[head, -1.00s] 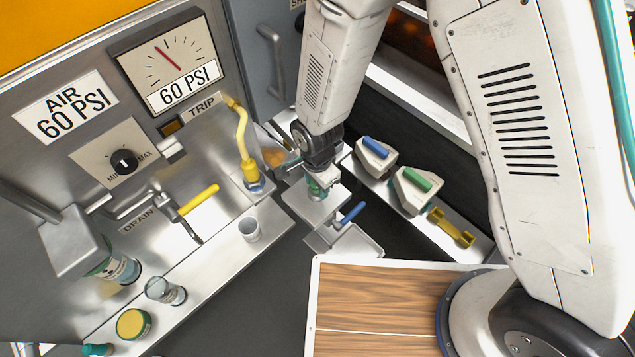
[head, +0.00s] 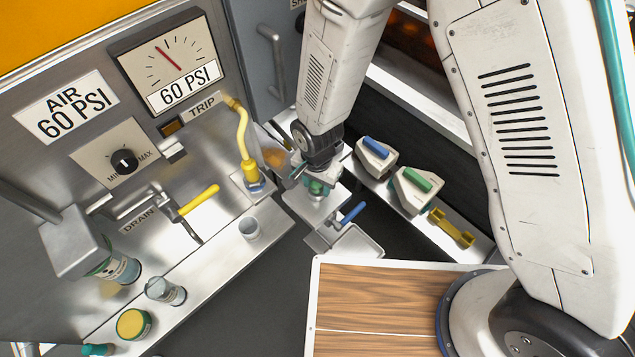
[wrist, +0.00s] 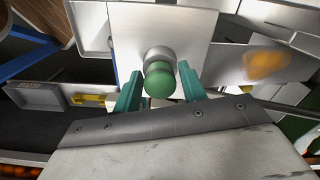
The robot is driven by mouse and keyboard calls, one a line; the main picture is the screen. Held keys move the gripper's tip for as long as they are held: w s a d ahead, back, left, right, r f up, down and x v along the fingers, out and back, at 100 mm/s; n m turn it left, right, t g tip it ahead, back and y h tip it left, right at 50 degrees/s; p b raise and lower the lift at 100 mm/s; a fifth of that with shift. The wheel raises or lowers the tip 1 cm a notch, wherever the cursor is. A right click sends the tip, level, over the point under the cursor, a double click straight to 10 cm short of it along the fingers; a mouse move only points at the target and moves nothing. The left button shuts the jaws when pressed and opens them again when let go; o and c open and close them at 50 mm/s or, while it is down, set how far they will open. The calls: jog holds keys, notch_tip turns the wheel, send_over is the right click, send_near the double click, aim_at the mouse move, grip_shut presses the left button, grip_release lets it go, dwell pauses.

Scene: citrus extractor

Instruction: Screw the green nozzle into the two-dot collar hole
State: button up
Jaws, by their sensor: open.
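The green nozzle (wrist: 159,82) stands at a round grey metal collar (wrist: 158,55) on a steel plate, in the middle of the wrist view. I cannot tell how deep it sits in the collar, and no dot marks can be made out. My gripper (wrist: 160,88) is open, with one teal finger on each side of the nozzle and a visible gap at each. In the head view my gripper (head: 318,184) is low over the steel block (head: 300,203), and the nozzle (head: 317,188) shows partly below it.
A blue-handled lever (head: 352,212) and a steel tray (head: 358,243) are close in front. A yellow hose (head: 242,135) rises to the left. Blue-topped (head: 376,149) and green-topped (head: 424,180) blocks and a yellow tool (head: 451,229) lie on the right ledge. The gauge (head: 170,60) reads 60 PSI.

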jog(key=shift+n, duration=0.5)
jog(key=shift+n, duration=0.8)
jog(key=shift+n, duration=0.9)
jog(key=shift+n, duration=0.9)
jog(key=c, duration=0.4)
jog(key=shift+m, duration=0.9)
